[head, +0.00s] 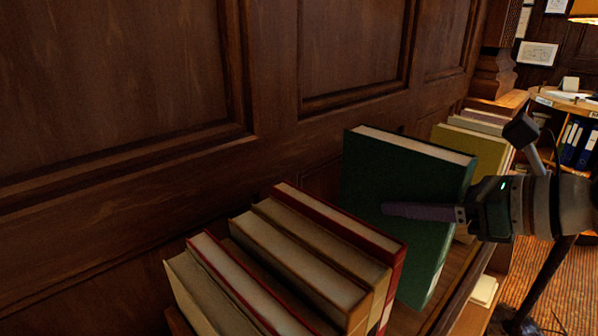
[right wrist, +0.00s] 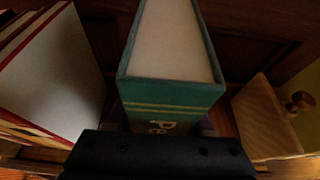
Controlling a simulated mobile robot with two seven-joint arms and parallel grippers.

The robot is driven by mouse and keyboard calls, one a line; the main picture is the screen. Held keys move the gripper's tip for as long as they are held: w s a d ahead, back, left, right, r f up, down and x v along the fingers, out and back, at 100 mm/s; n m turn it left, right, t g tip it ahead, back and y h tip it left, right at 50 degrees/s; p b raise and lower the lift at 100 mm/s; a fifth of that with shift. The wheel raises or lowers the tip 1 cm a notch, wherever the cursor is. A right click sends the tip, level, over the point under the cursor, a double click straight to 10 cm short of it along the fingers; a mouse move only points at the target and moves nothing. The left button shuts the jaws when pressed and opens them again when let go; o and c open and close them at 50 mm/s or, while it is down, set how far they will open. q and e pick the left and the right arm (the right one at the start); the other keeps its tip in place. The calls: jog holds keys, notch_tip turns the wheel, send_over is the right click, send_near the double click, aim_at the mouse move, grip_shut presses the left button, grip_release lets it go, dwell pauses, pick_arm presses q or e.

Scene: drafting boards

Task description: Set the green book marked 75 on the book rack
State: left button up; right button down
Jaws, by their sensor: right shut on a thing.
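My right gripper (head: 402,211) is shut on a dark green book (head: 400,180), with one finger lying flat across its cover. The book stands nearly upright, pages facing up, in a gap in the row on the wooden book rack (head: 464,272). My left gripper is not in view.
Several red and beige books (head: 300,262) stand left of the gap, with an olive book (head: 470,146) and others beyond it. A wooden block with a knob (right wrist: 265,118) is at the right in the wrist view. The panelled wall (head: 330,50) closes the back.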

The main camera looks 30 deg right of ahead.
jog(key=shift+w+f+b, duration=0.1)
jog(key=shift+f+b, duration=0.25)
jog(key=shift+f, duration=0.65)
jog(key=shift+f, duration=0.15)
jog(key=shift+c, duration=1.4)
grip_release()
jog(key=shift+f, duration=0.15)
jog(key=b+v, duration=0.2)
jog(key=v, duration=1)
